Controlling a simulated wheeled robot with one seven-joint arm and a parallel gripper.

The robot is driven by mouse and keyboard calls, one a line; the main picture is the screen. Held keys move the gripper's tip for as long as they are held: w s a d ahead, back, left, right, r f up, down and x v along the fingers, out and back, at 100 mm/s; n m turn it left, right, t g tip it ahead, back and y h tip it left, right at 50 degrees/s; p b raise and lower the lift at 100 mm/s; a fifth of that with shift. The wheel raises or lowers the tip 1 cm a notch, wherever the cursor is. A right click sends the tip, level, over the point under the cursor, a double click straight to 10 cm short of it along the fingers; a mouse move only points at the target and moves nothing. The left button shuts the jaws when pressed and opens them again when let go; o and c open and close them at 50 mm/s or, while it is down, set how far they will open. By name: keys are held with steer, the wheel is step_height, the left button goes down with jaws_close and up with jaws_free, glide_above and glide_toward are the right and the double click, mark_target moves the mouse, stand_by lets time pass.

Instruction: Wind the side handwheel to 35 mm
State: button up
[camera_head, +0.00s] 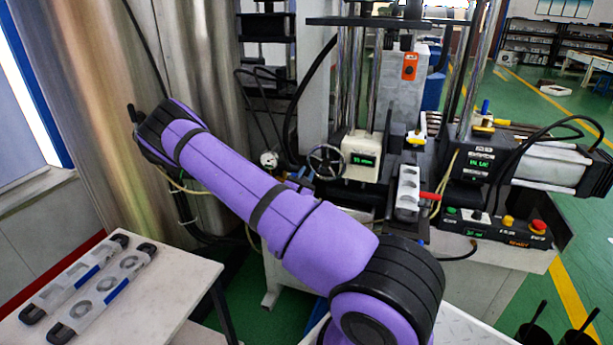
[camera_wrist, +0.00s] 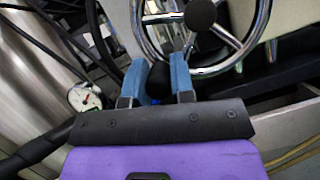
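The side handwheel (camera_head: 326,161) is a chromed spoked wheel at the left of the machine. It fills the top of the wrist view, with a dark hub (camera_wrist: 201,14). Beside it a beige box carries a green display (camera_head: 363,161); its small digits look like 35 mm, but I cannot be sure. My gripper (camera_wrist: 158,72) is at the wheel's lower left rim, its two blue fingers apart. A dark knob-like part lies between them; I cannot tell whether they press on it.
A white table (camera_head: 150,300) at lower left holds two grey moulds. A steel cylinder (camera_head: 75,90) stands behind my arm. Right of the wheel are a grey mould (camera_head: 408,190) with a red handle and a control panel (camera_head: 490,225) with buttons. A round gauge (camera_wrist: 84,97) is left of my gripper.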

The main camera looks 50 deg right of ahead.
jaws_close()
steer(key=shift+s+d+f+n+t+y, duration=0.15)
steer(key=shift+f+n+t, duration=0.15)
steer(key=shift+n, duration=0.45)
steer(key=shift+s+a+f+n+t+y, duration=0.15)
steer(key=shift+n+t, duration=0.3)
steer(key=shift+n, duration=0.25)
steer(key=shift+s+d+f+n+t+y, duration=0.15)
steer(key=shift+f+n+t, duration=0.15)
steer(key=shift+n, duration=0.45)
steer(key=o, duration=0.8)
jaws_free()
steer(key=shift+r, duration=0.1)
steer(key=v, duration=1)
steer(key=shift+s+a+f, duration=0.15)
steer(key=shift+a+f, duration=0.15)
